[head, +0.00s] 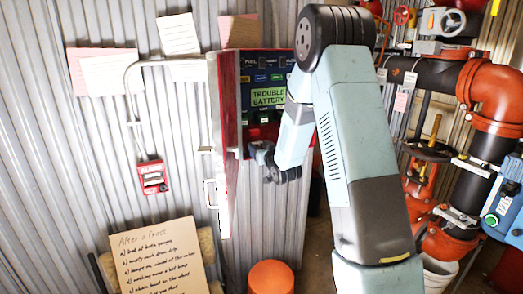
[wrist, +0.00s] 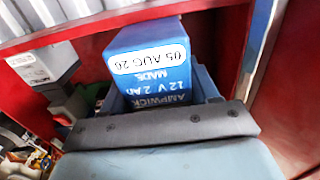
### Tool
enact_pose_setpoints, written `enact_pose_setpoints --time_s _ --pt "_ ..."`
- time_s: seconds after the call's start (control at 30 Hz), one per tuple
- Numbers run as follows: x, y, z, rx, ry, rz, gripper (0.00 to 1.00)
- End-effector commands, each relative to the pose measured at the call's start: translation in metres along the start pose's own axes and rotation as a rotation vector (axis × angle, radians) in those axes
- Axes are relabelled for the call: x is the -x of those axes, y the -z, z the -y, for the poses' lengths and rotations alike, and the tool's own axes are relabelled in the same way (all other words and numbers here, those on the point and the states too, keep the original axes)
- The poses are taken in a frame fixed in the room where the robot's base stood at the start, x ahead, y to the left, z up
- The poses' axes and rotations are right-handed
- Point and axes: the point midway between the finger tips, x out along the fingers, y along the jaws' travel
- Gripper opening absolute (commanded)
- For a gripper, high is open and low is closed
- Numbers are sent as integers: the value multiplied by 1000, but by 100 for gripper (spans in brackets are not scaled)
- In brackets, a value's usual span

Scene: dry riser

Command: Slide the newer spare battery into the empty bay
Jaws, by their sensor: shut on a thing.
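A blue battery (wrist: 150,65) fills the middle of the wrist view. Its label reads upside down: "AMPWICK", "12 V 2 Ah", "MADE" and a white date strip "05 AUG 26". My gripper (wrist: 160,108) is shut on this battery, inside or at the mouth of a red cabinet. The fingertips are mostly hidden. In the head view my arm reaches to the red cabinet (head: 228,150), and its end is largely hidden there. A grey box with a white label (wrist: 38,68) stands left of the battery. I cannot make out the empty bay.
The cabinet's panel (head: 268,96) shows "TROUBLE BATTERY". A red wall (wrist: 185,8) and side surround the battery closely. A handwritten board (head: 158,255) stands low left, a red call point (head: 152,177) hangs on the wall, and red pipework (head: 490,95) is at right.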

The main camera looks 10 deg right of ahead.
Motion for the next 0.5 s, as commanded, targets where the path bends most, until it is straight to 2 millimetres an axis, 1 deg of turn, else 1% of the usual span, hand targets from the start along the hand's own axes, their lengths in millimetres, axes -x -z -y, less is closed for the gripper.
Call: enact_pose_setpoints --time_s 0.2,0.5 --pt "-9 1 0 0 0 -3 0" --pt "-11 1 0 0 0 -2 0"
